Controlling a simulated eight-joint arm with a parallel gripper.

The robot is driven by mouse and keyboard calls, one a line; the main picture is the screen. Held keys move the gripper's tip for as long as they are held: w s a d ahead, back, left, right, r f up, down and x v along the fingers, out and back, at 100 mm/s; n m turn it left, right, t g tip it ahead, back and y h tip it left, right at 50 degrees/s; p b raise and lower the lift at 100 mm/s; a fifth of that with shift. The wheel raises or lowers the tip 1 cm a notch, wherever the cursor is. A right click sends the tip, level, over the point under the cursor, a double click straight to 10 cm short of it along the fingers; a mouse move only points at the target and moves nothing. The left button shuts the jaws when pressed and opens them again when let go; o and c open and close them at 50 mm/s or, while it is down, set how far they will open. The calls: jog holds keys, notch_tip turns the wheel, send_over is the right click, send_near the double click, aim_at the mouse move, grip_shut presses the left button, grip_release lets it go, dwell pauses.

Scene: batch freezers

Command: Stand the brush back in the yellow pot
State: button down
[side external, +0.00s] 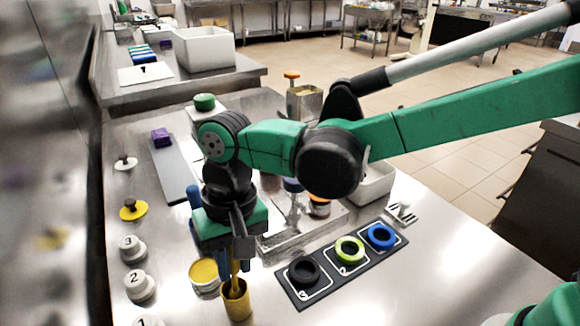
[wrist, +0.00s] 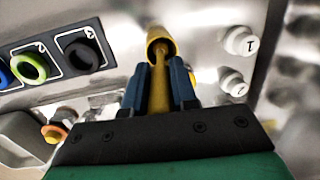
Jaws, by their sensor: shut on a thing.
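The yellow pot (side external: 237,303) stands on the steel bench, near the front of the side view. It also shows at the top middle of the wrist view (wrist: 161,34). My gripper (side external: 231,266) points down just above the pot. Its two blue fingers are shut on the yellow brush (wrist: 158,88), which lies between them in the wrist view. The brush's far end lines up with the pot's mouth and appears to reach into it. I cannot tell how deep it sits. The fingers hide part of the brush in the side view.
A round yellow-topped tub (side external: 203,273) stands close left of the pot. Numbered white knobs (side external: 139,285) line the left edge. A dark mat (side external: 323,277) with black, green and blue rings lies to the right.

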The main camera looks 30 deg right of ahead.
jog(key=shift+f, duration=0.6)
jog(key=shift+c, duration=0.7)
grip_release()
jog(key=shift+r, duration=0.1)
jog(key=shift+r, duration=3.35)
jog(key=shift+d, duration=0.1)
